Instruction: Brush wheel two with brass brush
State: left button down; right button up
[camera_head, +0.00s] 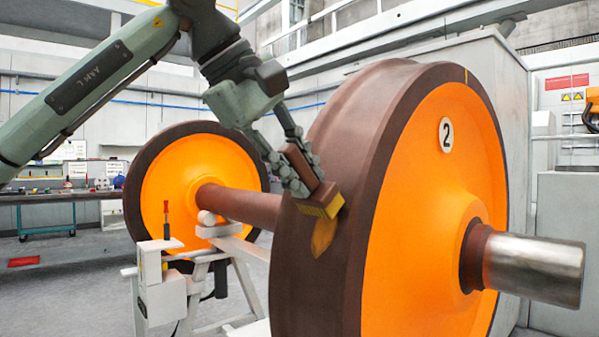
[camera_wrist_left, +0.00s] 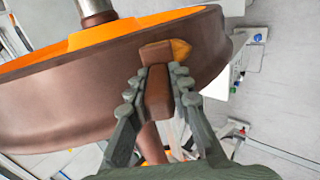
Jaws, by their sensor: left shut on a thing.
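Wheel two (camera_head: 425,190) is the large near wheel, with an orange face, a brown rim and a "2" label. My left gripper (camera_head: 298,172) is shut on the brass brush (camera_head: 322,198), which has a brown block and yellow bristles. The bristles meet or nearly meet the wheel's tread, just above an orange-brown patch (camera_head: 325,236). In the left wrist view the brush's brown block (camera_wrist_left: 158,90) sits between the fingers of the left gripper (camera_wrist_left: 158,88), against wheel two's rim (camera_wrist_left: 80,105). The bristles are hidden there. My right gripper is not in view.
A brown axle (camera_head: 240,205) joins wheel two to the far orange wheel (camera_head: 170,175). A white stand (camera_head: 165,285) with a red-handled tool (camera_head: 166,212) is beside the axle. A workbench (camera_head: 70,196) is at the far left. A grey cabinet stands behind wheel two.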

pick_arm(q)
jog(key=f+b, duration=0.1)
jog(key=f, duration=0.1)
jog(key=a+f+b, duration=0.1)
jog(key=f+b, duration=0.1)
jog(key=s+f+b, duration=0.1)
jog(key=f, duration=0.2)
jog(key=shift+s+a+b, duration=0.1)
jog(key=shift+a+b, duration=0.25)
jog(key=shift+b, duration=0.05)
jog(key=shift+a, duration=0.1)
jog(key=s+a, duration=0.1)
jog(key=s+a+r, duration=0.1)
jog(key=a, duration=0.1)
jog(key=s+a, duration=0.1)
jog(key=shift+s+a+r, duration=0.2)
jog(key=shift+a+r, duration=0.05)
dwell(0.3)
jog(key=shift+s+a+r, duration=0.2)
jog(key=shift+s+a, duration=0.25)
jog(key=shift+a, duration=0.15)
jog(key=shift+s+a+r, duration=0.2)
jog(key=shift+s+a, duration=0.2)
jog(key=shift+a, duration=0.2)
